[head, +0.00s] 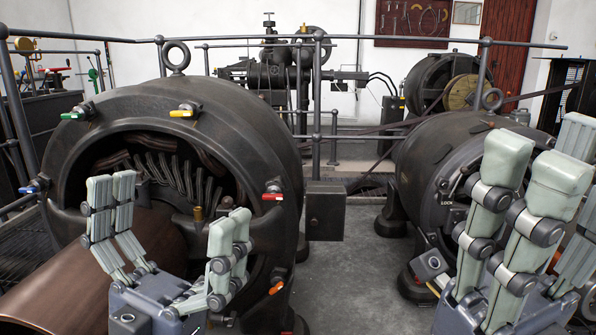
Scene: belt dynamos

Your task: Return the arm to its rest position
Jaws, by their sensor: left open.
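My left gripper (168,222) stands at the lower left with its pale-padded fingers pointing up. Its two finger pairs are wide apart and nothing is between them. It is in front of the large dark dynamo (235,125), overlapping its open face and the brown drum below. My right gripper (560,180) rises at the right edge, fingers up and apart, with no object seen in it. It covers part of the second dynamo (430,165), and the frame's edge cuts it off. Most of both arms is out of view.
A metal railing (225,38) crosses behind the large dynamo. Coloured handles, such as a red one (272,196), stick out from its rim. A grey box (325,210) stands between the dynamos. Grey floor (355,275) is clear between the grippers.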

